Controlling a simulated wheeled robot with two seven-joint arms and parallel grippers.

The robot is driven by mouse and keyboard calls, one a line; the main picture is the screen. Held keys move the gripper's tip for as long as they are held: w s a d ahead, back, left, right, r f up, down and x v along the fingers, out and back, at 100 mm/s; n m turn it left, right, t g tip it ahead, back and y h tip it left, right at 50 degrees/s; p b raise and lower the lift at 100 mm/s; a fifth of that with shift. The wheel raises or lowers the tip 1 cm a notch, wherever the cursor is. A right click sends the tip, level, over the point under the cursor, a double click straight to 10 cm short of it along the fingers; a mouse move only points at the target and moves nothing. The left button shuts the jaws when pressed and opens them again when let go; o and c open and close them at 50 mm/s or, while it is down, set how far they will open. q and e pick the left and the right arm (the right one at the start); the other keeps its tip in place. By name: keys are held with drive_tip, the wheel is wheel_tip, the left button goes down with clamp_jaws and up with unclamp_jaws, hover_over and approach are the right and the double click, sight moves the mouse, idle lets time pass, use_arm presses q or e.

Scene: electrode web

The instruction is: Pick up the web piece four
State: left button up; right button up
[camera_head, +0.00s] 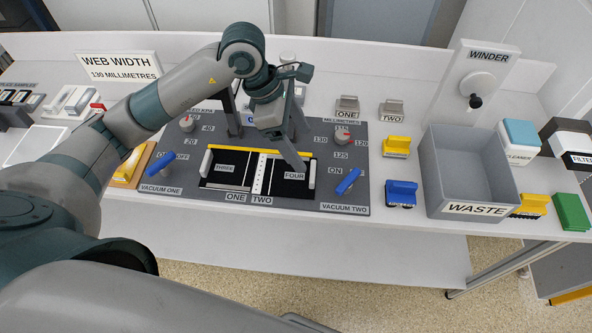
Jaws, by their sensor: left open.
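Web piece four (295,188) is a black piece with a white label "FOUR". It lies flat in the right half of the recess in the dark grey panel (345,205). Web piece three (224,179), also black and labelled, lies in the left half. A pale strip with dots (259,173) separates them. My left gripper (268,150) points down over the back of the recess, its fingers spread and nothing visible between them. One fingertip is close to the label of piece four; contact cannot be told. My right gripper is not in view.
Blue levers for vacuum one (160,163) and vacuum two (347,181) flank the recess. Dials (342,135) stand behind. To the right are yellow (396,146) and blue (400,193) handled tools, a grey waste bin (468,170) and the winder (479,83).

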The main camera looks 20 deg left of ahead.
sight(313, 171)
use_arm(q)
drive_tip(key=shift+p+x, duration=0.5)
drive_tip(key=shift+x, duration=1.55)
drive_tip(key=shift+d+f+p, duration=0.1)
drive_tip(key=shift+f+p, duration=0.35)
drive_tip(key=shift+p, duration=0.05)
drive_tip(key=p+x, duration=0.2)
drive_tip(key=x, duration=0.1)
drive_tip(key=shift+s+f, duration=0.2)
drive_tip(key=shift+f, duration=0.15)
drive_tip(key=shift+w+d+f, duration=0.1)
drive_tip(key=shift+f, duration=0.25)
drive_tip(key=shift+c, duration=0.7)
drive_tip(key=c, duration=1.1)
